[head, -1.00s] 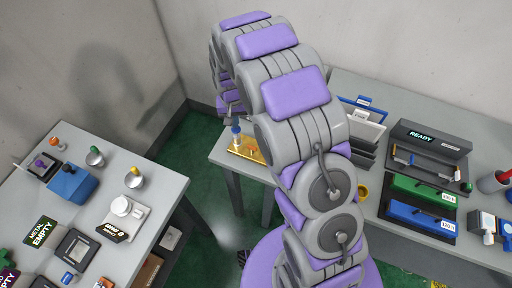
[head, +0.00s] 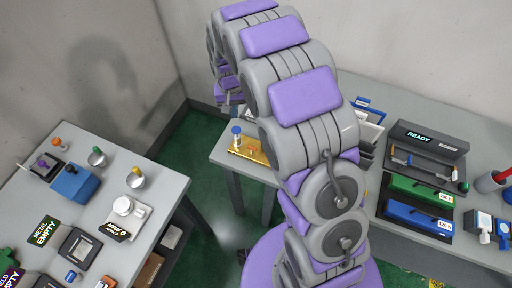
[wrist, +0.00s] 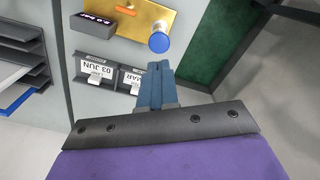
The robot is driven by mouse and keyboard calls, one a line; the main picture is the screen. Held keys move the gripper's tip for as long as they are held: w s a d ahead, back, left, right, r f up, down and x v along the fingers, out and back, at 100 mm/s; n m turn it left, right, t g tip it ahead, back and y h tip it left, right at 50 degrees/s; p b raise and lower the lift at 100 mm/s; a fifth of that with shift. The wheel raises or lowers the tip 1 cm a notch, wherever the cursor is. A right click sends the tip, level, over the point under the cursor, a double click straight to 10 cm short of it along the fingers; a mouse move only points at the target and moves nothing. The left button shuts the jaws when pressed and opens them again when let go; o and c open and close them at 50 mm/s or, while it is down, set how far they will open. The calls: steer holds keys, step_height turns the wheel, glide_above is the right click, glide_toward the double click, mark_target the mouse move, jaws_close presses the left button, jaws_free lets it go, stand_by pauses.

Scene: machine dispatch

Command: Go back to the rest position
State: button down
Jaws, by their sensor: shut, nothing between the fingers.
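My gripper (wrist: 155,84) shows in the wrist view with its two blue-grey fingers pressed together, shut and empty. It hangs above the right-hand table, with the brass plate (wrist: 147,22) and its blue knob (wrist: 159,42) just beyond the fingertips. In the head view my arm arches up and away from me, and its own links hide the gripper. The brass plate (head: 247,150) with the blue knob (head: 236,130) stands at that table's left end.
The left table (head: 165,194) holds a blue box (head: 74,183), knobs and a scale. Green floor (head: 202,150) lies between the tables.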

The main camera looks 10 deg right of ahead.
stand_by(0.3)
steer(key=s+d+r+b, duration=0.2)
steer(key=s+d+r, duration=0.2)
steer(key=s, duration=0.5)
steer(key=s+d+r+b, duration=0.3)
steer(key=s+d+r, duration=0.1)
steer(key=s, duration=0.5)
steer(key=s+d+f+g+b, duration=0.1)
steer(key=s+d+b, duration=0.2)
steer(key=s, duration=1.6)
steer(key=shift+f+n+g, duration=0.2)
steer(key=shift+n+g, duration=0.2)
steer(key=shift+f+b, duration=0.1)
steer(key=shift+b, duration=0.2)
